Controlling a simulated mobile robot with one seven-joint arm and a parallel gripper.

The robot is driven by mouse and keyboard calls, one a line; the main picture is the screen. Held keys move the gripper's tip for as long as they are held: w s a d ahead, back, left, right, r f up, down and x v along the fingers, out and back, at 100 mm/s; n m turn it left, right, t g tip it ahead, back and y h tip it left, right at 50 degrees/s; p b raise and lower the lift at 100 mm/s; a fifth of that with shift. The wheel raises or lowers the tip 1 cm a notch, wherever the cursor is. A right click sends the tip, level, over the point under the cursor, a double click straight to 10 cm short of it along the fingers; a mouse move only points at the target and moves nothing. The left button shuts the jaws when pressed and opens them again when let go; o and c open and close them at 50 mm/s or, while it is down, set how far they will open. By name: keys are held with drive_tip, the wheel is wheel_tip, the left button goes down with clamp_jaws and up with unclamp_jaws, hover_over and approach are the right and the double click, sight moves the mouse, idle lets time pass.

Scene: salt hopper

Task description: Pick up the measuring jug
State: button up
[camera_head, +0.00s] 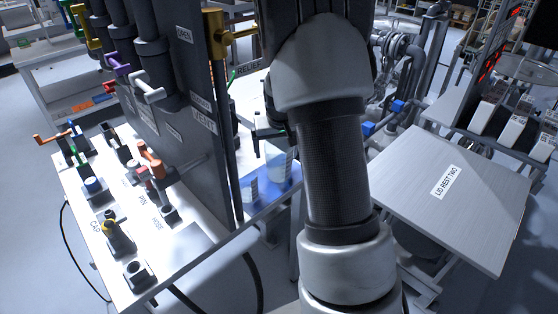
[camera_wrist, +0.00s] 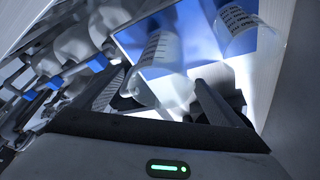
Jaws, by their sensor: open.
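A clear measuring jug with graduation marks (camera_wrist: 161,50) stands on a blue mat (camera_wrist: 188,28) in the wrist view. It appears just beyond and between my gripper's fingers (camera_wrist: 165,100). My gripper is open, and I see no firm contact with the jug. In the head view, the jug (camera_head: 278,163) shows beside my arm, which partly covers it. My gripper (camera_head: 265,130) is mostly hidden there behind my arm.
A second clear vessel with printed marks (camera_wrist: 237,27) stands close by on the mat. A dark upright panel (camera_head: 200,90) with handles rises to the left, over a white bench (camera_head: 190,245). A grey plate labelled LID REST TWO (camera_head: 420,180) lies to the right, clear.

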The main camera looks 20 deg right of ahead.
drive_tip(key=shift+c, duration=0.2)
drive_tip(key=c, duration=1.4)
drive_tip(key=shift+r, duration=0.1)
